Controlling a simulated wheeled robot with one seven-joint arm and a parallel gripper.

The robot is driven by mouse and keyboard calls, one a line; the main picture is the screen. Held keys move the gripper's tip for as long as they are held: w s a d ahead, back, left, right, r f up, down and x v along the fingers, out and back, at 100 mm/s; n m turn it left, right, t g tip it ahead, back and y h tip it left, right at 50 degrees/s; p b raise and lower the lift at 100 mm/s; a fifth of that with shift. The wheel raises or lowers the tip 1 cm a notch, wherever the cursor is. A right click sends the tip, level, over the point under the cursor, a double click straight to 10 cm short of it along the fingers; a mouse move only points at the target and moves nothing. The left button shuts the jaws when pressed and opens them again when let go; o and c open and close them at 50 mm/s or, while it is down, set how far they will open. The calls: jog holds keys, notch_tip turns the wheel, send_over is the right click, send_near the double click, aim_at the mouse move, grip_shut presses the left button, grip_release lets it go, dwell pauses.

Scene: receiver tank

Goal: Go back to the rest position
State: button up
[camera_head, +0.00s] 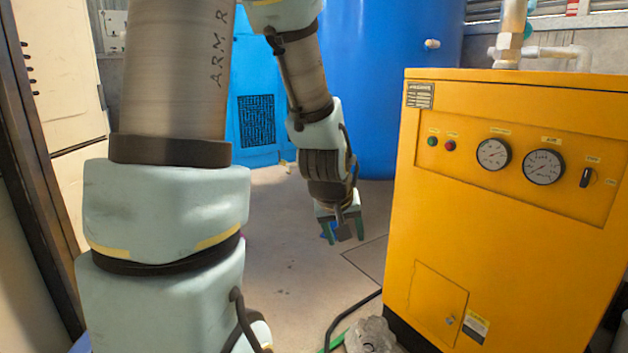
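My gripper (343,230) hangs at the end of my arm, pointing down, in the middle of the head view. Its two greenish fingers are apart, with a gap between them. A small blue patch shows by the left finger; I cannot tell what it is. My gripper is in front of the grey floor, left of the yellow cabinet (510,200), and appears apart from it.
The yellow cabinet carries gauges, buttons and a black switch (585,177). A large blue tank (385,90) and a blue cabinet (258,100) stand behind. A dark hose (350,312) and a grey lump (370,336) lie on the floor. Open floor (285,225) lies between.

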jog(key=s+a+g+y, duration=0.1)
jog(key=s+a+g, duration=0.1)
jog(key=s+a, duration=0.35)
jog(key=s+a+g+y, duration=0.1)
jog(key=s+a+g, duration=0.1)
jog(key=a, duration=0.6)
notch_tip(320, 180, up, 24)
jog(key=m+p, duration=0.1)
jog(key=p, duration=2.3)
jog(key=shift+p, duration=0.4)
jog(key=shift+d, duration=0.1)
